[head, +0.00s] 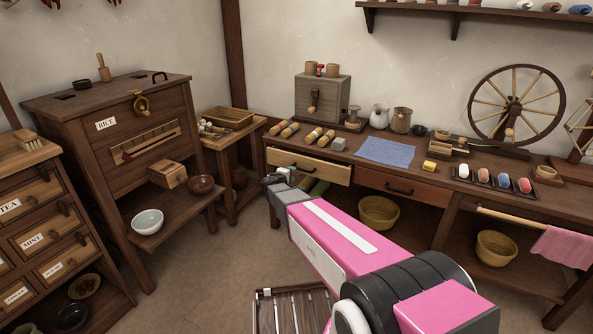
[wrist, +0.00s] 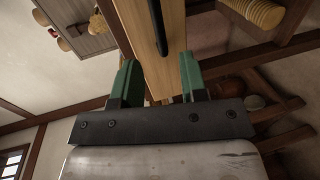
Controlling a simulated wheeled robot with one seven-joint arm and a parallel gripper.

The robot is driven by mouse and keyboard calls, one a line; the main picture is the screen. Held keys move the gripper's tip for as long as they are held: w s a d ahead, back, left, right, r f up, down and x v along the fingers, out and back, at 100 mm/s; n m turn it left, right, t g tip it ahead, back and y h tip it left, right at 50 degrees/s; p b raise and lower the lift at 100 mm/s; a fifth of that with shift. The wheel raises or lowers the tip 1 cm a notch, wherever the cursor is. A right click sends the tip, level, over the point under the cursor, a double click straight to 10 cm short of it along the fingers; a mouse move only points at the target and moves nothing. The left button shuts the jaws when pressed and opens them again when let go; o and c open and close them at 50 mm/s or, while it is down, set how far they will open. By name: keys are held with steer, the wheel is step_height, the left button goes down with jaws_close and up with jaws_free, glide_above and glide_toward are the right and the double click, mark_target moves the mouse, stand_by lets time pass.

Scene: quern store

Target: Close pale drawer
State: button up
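The pale drawer (head: 312,169) is under the left part of the long workbench and appears to stand out a little from the bench front. My gripper (head: 275,179) is near the left part of its front. In the wrist view, the green fingers of my gripper (wrist: 159,72) are apart with nothing held between them. The pale wooden drawer front (wrist: 164,72) shows beyond and between them, with its dark handle (wrist: 157,25) further up. I cannot tell whether the fingers touch the drawer.
A brown drawer (head: 404,187) with a dark handle sits to the right, flush with the bench. Baskets (head: 379,213) stand below. A small side table (head: 229,141) and the rice cabinet (head: 115,140) are to the left. Floor (head: 205,270) is clear in front of the cabinet.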

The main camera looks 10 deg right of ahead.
mark_target(299, 169)
steer(key=x, duration=0.8)
steer(key=shift+w+d, duration=0.15)
steer(key=shift+w, duration=0.05)
